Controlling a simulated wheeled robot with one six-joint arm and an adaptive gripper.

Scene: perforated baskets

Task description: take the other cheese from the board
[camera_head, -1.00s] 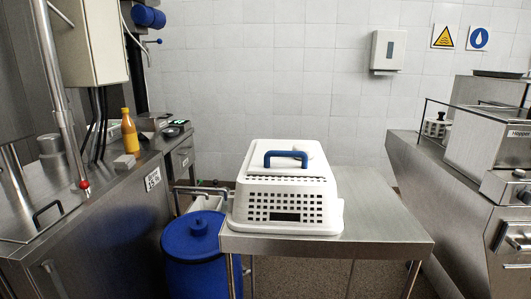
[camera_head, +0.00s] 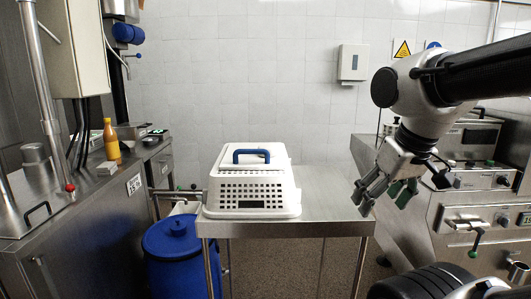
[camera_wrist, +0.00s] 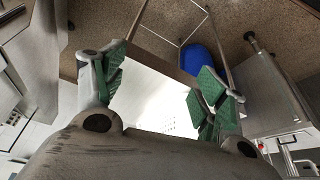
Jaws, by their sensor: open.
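No cheese and no board can be made out in either view. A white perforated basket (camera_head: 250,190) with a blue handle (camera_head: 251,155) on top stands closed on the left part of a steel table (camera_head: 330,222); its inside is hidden. My gripper (camera_head: 384,197) is open, over or beside the table's right end, apart from the basket. In the wrist view, my gripper's (camera_wrist: 163,75) green-padded fingers are spread with nothing between them, and the bright table top (camera_wrist: 150,95) lies beyond.
A blue barrel (camera_head: 180,250) stands left of the table. A steel counter (camera_head: 85,215) with a yellow bottle (camera_head: 111,140) is at the left. Steel machines (camera_head: 480,190) stand at the right, behind my arm. The table's right half looks clear.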

